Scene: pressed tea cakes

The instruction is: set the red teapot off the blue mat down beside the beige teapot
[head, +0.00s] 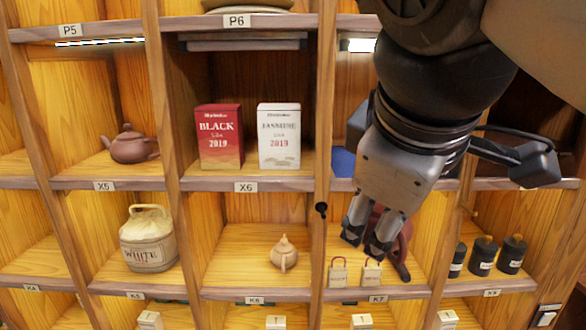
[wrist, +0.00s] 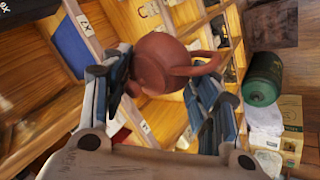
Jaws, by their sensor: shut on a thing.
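The red teapot (wrist: 160,62) sits between the fingers of my gripper (wrist: 165,92) in the wrist view, and the fingers are shut on it. In the head view my gripper (head: 366,240) is in front of the K7 compartment, and the red teapot (head: 405,236) shows partly behind the fingers. The beige teapot (head: 284,254) stands on the K6 shelf, to the left of my gripper beyond an upright divider. The blue mat (head: 342,162) lies on the shelf above K7, mostly hidden by my arm. It also shows in the wrist view (wrist: 72,42), with nothing seen on its visible part.
Two small tagged bags (head: 338,274) stand at the front of K7. Upright dividers (head: 322,240) separate the compartments. K6 has free room on both sides of the beige teapot. A red tin (head: 219,137) and a white tin (head: 279,137) stand on X6. Dark jars (head: 484,256) stand at right.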

